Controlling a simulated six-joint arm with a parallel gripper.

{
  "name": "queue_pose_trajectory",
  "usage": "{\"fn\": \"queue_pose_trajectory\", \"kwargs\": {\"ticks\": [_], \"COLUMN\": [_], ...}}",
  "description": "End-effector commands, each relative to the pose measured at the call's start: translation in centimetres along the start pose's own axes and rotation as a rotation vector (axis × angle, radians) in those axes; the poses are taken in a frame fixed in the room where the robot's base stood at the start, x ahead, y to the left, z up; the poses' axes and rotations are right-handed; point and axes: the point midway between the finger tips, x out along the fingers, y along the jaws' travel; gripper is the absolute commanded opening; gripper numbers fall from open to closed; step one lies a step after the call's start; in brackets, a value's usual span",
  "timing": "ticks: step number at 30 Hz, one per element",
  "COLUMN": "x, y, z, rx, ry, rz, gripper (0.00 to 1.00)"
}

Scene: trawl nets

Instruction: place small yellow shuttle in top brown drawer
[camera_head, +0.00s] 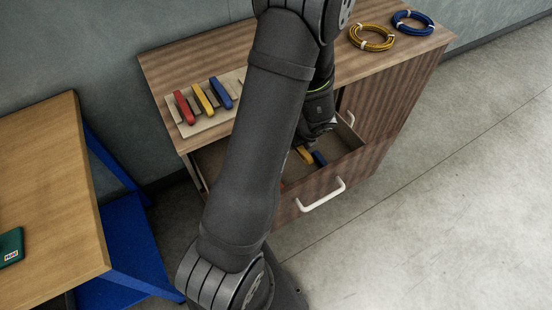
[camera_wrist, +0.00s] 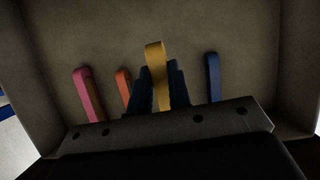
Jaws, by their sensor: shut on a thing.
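The top brown drawer (camera_head: 290,211) of the wooden cabinet is pulled open, and its inside fills the wrist view (camera_wrist: 110,38). My gripper (camera_wrist: 160,85) reaches down into the drawer, its two dark fingers shut on the small yellow shuttle (camera_wrist: 155,52). In the head view a yellow shuttle (camera_head: 305,154) shows inside the drawer just below my gripper. Whether the held shuttle touches the drawer floor I cannot tell. My arm hides the left part of the drawer.
A pink-red shuttle (camera_wrist: 82,92), an orange shuttle (camera_wrist: 124,82) and a blue shuttle (camera_wrist: 213,75) lie in the drawer around my fingers. A rack (camera_head: 188,128) with larger shuttles and two cord coils (camera_head: 371,38) sit on the cabinet top. A wooden table (camera_head: 50,190) stands left.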

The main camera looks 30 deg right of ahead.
Motion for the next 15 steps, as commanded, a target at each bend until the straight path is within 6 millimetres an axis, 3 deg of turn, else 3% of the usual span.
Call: {"fn": "queue_pose_trajectory", "kwargs": {"ticks": [5,15], "x": [0.8,5.1], "y": [0.5,0.4], "z": [-0.6,-2.4], "rx": [0.041,0.041], "ry": [0.000,0.001], "rz": [-0.015,-0.016], "gripper": [0.00,0.00]}}
